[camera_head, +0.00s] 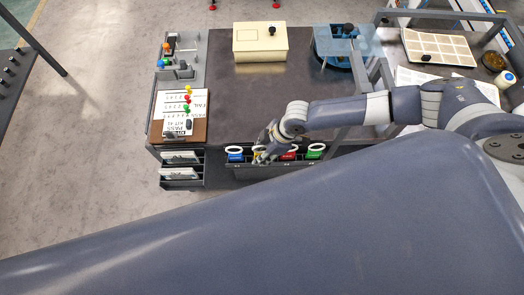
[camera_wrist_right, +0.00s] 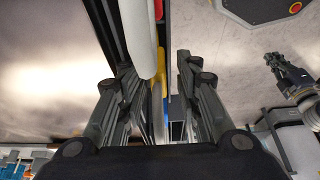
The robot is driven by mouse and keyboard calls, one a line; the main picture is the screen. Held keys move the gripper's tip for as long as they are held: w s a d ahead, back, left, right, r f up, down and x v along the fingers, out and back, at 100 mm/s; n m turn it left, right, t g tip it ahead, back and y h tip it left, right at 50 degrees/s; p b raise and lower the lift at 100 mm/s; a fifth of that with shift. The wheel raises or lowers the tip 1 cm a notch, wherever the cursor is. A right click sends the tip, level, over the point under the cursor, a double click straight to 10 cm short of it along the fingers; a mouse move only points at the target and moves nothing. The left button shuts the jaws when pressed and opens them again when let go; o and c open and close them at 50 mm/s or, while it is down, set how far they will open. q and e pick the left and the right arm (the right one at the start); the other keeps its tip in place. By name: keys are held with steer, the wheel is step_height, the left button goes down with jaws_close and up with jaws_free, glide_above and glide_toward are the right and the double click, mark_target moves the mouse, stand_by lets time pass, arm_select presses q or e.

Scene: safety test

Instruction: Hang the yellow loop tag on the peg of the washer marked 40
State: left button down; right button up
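The yellow loop tag (camera_head: 257,153) sits in a row of loop tags at the table's front edge, partly hidden by my right gripper (camera_head: 264,153). In the right wrist view, a yellow strip (camera_wrist_right: 159,88) and a white loop-like part (camera_wrist_right: 139,38) show between or near the fingers of my right gripper (camera_wrist_right: 157,72). The fingers stand apart, with gaps visible beside the yellow strip. I cannot make out a washer or peg marked 40. My left gripper is not in view.
Blue (camera_head: 235,155), red (camera_head: 289,155) and green (camera_head: 315,153) tags share the rack. A printed board (camera_head: 166,104) with coloured balls lies at the table's left. A cream box (camera_head: 260,42) and blue fixture (camera_head: 338,47) stand at the back. The table's middle (camera_head: 262,90) is clear.

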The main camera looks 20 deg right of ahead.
steer(key=shift+w, duration=0.15)
steer(key=shift+d+r, duration=0.1)
steer(key=shift+r, duration=0.15)
steer(key=b+v, duration=0.1)
steer(key=v, duration=0.9)
steer(key=shift+r+b, duration=0.2)
steer(key=shift+b, duration=0.2)
